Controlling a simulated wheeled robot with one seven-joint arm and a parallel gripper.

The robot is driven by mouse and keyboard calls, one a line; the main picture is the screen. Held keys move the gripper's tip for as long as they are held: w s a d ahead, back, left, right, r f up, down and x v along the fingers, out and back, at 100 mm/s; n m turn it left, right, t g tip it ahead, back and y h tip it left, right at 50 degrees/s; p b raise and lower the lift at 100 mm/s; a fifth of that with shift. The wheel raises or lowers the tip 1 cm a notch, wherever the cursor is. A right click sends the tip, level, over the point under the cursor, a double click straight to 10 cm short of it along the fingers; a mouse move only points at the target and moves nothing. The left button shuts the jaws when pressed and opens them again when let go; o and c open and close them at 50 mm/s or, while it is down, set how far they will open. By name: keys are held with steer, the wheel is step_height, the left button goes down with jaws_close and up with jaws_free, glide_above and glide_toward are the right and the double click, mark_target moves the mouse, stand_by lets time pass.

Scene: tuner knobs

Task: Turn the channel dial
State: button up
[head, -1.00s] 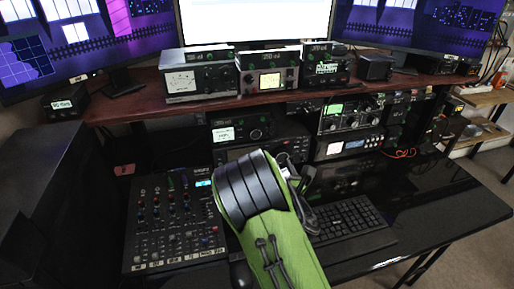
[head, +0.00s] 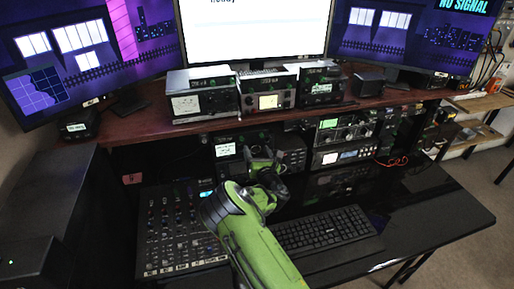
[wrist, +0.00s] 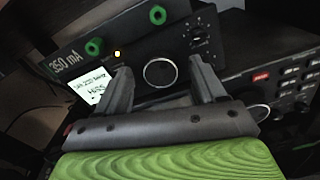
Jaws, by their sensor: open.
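A round dial with a pale ring (wrist: 158,73) sits on the front of a dark radio unit (wrist: 180,45) in the wrist view. The unit also has a lit white screen (wrist: 88,88) and two green-ringed knobs. My gripper (wrist: 163,78) is open, with one finger on each side of the dial in the picture. I cannot tell whether the fingers touch it. In the head view my gripper (head: 262,160) is in front of the lower shelf, right of the unit's lit screen (head: 225,149). My arm hides the dial there.
A mixer panel (head: 178,235) lies at the left of the black desk (head: 420,215), and a keyboard (head: 325,230) at the right. More radio units (head: 345,130) stand right of my gripper. The wooden shelf (head: 150,130) runs above. The desk's right side is clear.

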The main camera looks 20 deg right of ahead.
steer(key=shift+w, duration=0.25)
steer(key=c, duration=1.1)
steer(key=shift+o, duration=0.2)
steer(key=shift+m, duration=0.3)
steer(key=m, duration=1.1)
steer(key=shift+d+f+m, duration=0.15)
steer(key=shift+m, duration=0.25)
steer(key=m+b, duration=0.1)
steer(key=m, duration=0.4)
steer(key=shift+f, duration=0.1)
steer(key=m+b, duration=0.2)
steer(key=m, duration=0.4)
steer(key=shift+f+b, duration=0.1)
steer(key=shift+b, duration=0.3)
steer(key=shift+s+m, duration=0.1)
steer(key=shift+m, duration=0.2)
